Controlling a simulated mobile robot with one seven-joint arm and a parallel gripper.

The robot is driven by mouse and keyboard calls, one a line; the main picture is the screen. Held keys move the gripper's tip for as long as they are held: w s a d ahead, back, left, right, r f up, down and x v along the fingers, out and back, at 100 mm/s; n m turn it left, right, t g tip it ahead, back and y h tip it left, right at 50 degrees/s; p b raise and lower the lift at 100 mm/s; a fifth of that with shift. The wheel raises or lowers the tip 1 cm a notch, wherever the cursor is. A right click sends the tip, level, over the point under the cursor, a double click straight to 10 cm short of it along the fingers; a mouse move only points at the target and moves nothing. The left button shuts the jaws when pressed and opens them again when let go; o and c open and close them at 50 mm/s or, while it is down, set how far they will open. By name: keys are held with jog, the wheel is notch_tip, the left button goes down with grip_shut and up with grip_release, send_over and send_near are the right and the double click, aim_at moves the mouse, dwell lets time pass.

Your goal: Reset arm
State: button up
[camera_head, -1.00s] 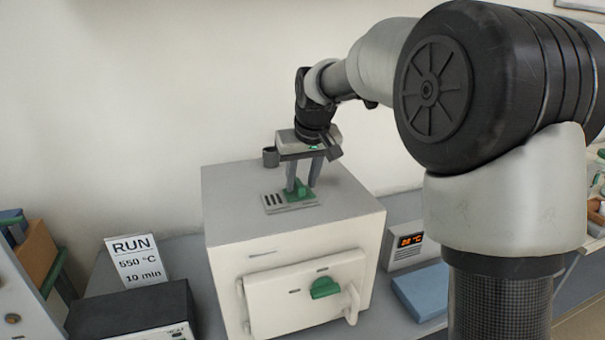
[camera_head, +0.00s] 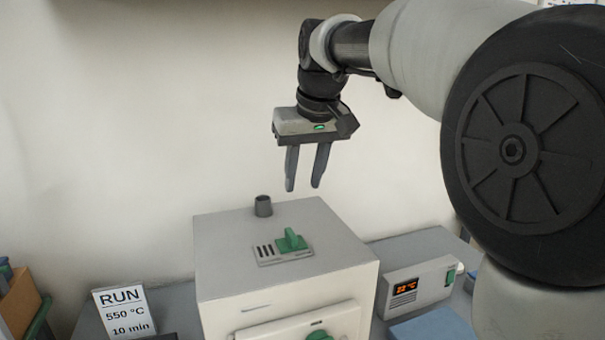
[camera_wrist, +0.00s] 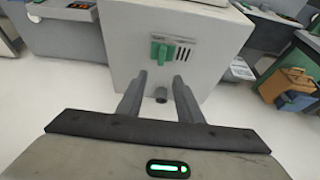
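My gripper (camera_head: 303,188) is open and empty, pointing down in the air above the furnace. In the wrist view its two fingers (camera_wrist: 158,82) are apart with nothing between them. The white muffle furnace (camera_head: 225,250) stands on the bench below. On its top are a green lever (camera_head: 291,240) on a slotted plate and a short dark vent pipe (camera_head: 263,206). The fingers are clear of the lever. The lever also shows in the wrist view (camera_wrist: 161,52). The furnace's front door (camera_head: 280,328) is partly cut off by the lower edge.
A controller box (camera_head: 420,286) with a lit orange display stands right of the furnace, with a blue block (camera_head: 435,326) in front of it. A sign (camera_head: 124,312) reads RUN 550 °C 10 min at the left. The space around my gripper is free.

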jog(key=shift+r, duration=0.1)
jog(key=s+d+m+h+p, duration=0.1)
jog(key=s+d+p, duration=0.15)
jog(key=s, duration=0.45)
jog(key=s+d+m+p, duration=0.1)
jog(key=s+d, duration=0.3)
jog(key=s, duration=0.3)
jog(key=s+d+f+p, duration=0.1)
jog(key=s+f, duration=0.3)
jog(key=s, duration=0.2)
jog(key=s+d+f+m+t, duration=0.1)
jog(key=s+d+f, duration=0.1)
jog(key=s, duration=0.4)
jog(key=shift+s+f+p, duration=0.25)
jog(key=shift+f+p, duration=0.1)
jog(key=shift+f, duration=0.55)
